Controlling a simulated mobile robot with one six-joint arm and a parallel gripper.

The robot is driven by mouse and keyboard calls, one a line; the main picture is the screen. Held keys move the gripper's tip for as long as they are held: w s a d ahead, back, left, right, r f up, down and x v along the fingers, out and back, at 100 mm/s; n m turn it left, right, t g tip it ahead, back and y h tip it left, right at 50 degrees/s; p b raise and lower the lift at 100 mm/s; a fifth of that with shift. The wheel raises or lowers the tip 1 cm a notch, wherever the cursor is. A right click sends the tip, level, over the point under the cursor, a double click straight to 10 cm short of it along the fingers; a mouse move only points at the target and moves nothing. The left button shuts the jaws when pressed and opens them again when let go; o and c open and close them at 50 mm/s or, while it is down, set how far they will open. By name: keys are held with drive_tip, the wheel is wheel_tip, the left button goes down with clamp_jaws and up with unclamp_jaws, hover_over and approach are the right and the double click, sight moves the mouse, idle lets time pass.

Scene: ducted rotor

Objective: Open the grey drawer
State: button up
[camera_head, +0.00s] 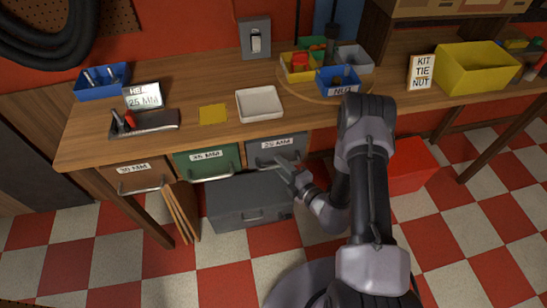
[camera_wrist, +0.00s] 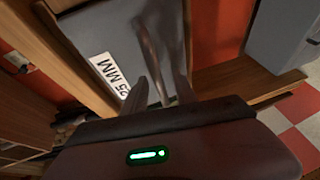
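The grey drawer (camera_head: 268,145) sits under the workbench, right of the green drawer, and looks shut. Its front carries a white label reading 25 MM; the front also shows in the wrist view (camera_wrist: 120,40). My gripper (camera_head: 281,163) is at the drawer's handle, just below the label. In the wrist view, the metal handle bar (camera_wrist: 148,48) runs down between the two fingers of my gripper (camera_wrist: 162,88). The fingers stand apart, with gaps beside the bar, so the gripper looks open around it. The far end of the bar by the fingers is partly hidden.
The green drawer (camera_head: 208,161) and brown drawer (camera_head: 135,176) are to the left. A grey toolbox (camera_head: 245,203) stands on the floor below, and a red box (camera_head: 413,163) is to the right. Checkered floor lies free in front.

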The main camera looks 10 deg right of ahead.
drive_tip(key=shift+w+a, duration=0.2)
drive_tip(key=shift+w, duration=0.15)
drive_tip(key=shift+s, duration=0.1)
clamp_jaws()
idle(1.1)
